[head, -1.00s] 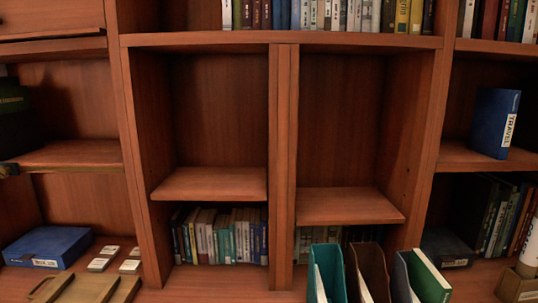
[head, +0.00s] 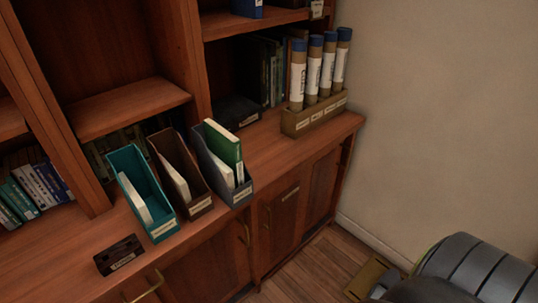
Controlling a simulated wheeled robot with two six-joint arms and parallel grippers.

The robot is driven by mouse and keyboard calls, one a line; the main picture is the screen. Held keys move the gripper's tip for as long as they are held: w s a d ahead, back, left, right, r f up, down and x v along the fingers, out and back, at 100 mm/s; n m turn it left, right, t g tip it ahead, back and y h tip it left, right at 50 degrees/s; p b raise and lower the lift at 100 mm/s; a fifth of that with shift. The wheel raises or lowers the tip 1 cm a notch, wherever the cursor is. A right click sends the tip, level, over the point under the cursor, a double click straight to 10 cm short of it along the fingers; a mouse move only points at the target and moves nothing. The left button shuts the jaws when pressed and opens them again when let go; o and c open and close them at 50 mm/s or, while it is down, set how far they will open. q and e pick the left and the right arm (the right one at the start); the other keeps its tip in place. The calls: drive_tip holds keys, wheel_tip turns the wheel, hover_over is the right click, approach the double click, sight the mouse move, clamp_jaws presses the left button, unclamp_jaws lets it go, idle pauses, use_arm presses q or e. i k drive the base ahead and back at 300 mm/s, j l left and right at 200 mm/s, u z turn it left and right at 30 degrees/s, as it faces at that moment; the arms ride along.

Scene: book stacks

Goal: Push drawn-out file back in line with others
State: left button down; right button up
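Three upright file holders stand side by side on the wooden counter: a teal one (head: 158,222), a brown one (head: 197,202) and a dark grey one (head: 240,190). The teal and brown holders contain pale papers. The grey holder contains a green book (head: 222,143) and pale papers. Neither of my grippers shows in the head view.
A small dark labelled box (head: 119,255) lies left of the holders. A tan box (head: 314,117) with several blue-capped tubes stands at the counter's right end. Shelf uprights rise behind. A dark ribbed rounded shape (head: 475,270) fills the lower right corner.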

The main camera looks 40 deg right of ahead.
sight(219, 176)
drive_tip(key=z, duration=0.75)
